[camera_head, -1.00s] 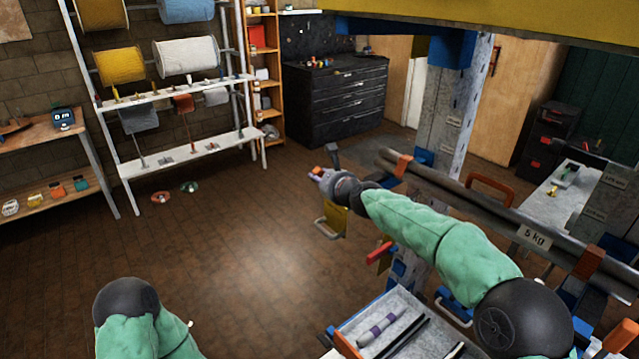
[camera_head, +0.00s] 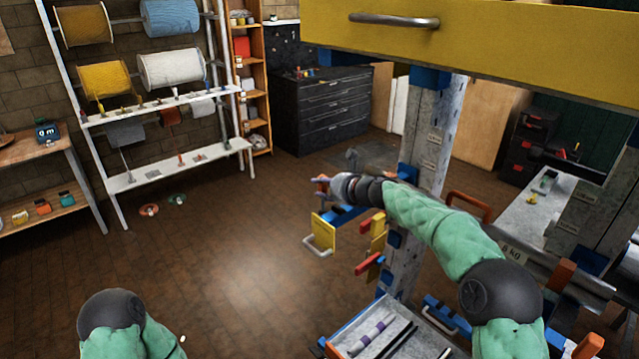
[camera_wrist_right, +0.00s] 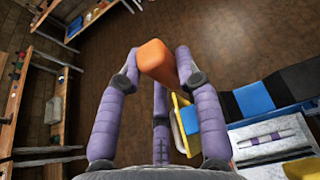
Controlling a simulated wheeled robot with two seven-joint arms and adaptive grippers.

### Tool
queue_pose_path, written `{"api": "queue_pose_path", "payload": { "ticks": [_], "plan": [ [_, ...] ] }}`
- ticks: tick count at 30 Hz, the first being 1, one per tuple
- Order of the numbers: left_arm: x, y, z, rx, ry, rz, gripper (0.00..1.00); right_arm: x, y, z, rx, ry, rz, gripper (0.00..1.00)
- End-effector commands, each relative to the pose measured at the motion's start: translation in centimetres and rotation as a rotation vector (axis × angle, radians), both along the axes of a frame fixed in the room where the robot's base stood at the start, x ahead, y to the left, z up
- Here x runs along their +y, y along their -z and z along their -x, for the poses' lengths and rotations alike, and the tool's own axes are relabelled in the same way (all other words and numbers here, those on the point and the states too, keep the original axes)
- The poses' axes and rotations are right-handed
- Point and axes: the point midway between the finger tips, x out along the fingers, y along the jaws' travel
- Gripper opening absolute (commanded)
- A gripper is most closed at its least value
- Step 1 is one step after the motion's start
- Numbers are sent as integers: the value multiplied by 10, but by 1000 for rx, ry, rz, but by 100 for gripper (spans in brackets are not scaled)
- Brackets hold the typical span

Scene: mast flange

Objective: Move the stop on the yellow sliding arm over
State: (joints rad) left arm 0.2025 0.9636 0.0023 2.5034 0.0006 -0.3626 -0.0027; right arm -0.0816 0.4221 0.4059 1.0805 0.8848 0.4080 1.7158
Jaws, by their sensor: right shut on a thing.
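A broad yellow beam (camera_head: 500,55) with a grey handle crosses the top right of the head view; I cannot tell whether it is the sliding arm. My right gripper (camera_head: 322,184) is out in front of the grey mast, above a small yellow plate (camera_head: 322,234). In the right wrist view its purple fingers are shut on an orange block (camera_wrist_right: 157,60). I cannot tell whether this block is the stop or what it is attached to. The yellow plate, with its pale handle, shows beside the right finger in the wrist view (camera_wrist_right: 184,135). My left gripper is out of view.
The grey mast (camera_head: 428,150) stands behind my right arm. Red-ended levers (camera_head: 369,264) and an orange handle (camera_head: 469,206) stick out nearby. A tray (camera_head: 345,340) with rods lies below.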

Motion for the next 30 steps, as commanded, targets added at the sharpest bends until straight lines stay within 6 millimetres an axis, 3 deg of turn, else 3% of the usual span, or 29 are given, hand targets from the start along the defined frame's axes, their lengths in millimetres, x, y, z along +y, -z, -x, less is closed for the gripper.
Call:
{"api": "queue_pose_path", "payload": {
  "ticks": [19, 20, 21, 22, 30],
  "plan": [
    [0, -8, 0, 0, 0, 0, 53, -4, 4, -3, 35, 0, -39, 0],
    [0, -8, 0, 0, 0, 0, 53, -4, 4, -3, 35, 0, -40, 43],
    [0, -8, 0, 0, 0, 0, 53, -4, 4, -3, 35, 0, -39, 54],
    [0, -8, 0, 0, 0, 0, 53, -4, 4, -3, 35, 0, -39, 60],
    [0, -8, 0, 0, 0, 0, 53, -4, 2, -3, 30, 0, -38, 60]
  ]
}}
